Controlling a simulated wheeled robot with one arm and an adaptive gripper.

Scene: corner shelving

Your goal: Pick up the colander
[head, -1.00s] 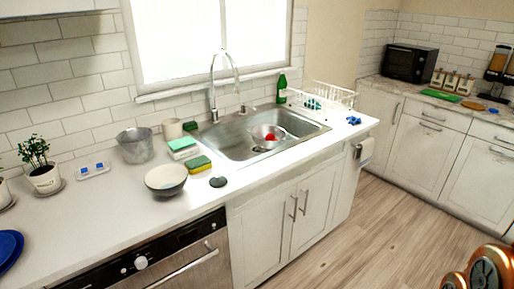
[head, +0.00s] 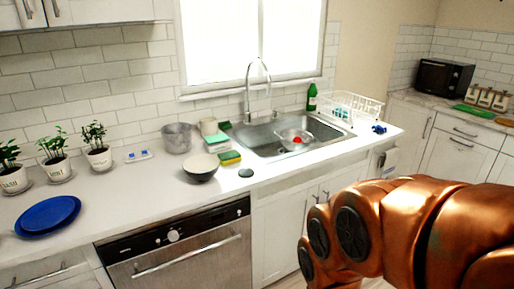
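The colander (head: 293,141) appears to be the metal bowl in the sink (head: 264,137), with a small red thing (head: 297,140) inside it. It sits toward the right part of the basin, below and right of the tall faucet. My copper-coloured arm fills the lower right of the head view, in front of the cabinets. My gripper's fingers are not visible, so I cannot see whether it holds anything.
On the counter left of the sink stand a metal bucket (head: 177,138), a dark bowl (head: 201,167) and a sponge (head: 230,158). Potted plants (head: 98,153) and blue plates (head: 48,215) are farther left. A white dish rack (head: 352,106) and green bottle (head: 312,97) stand beyond the sink.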

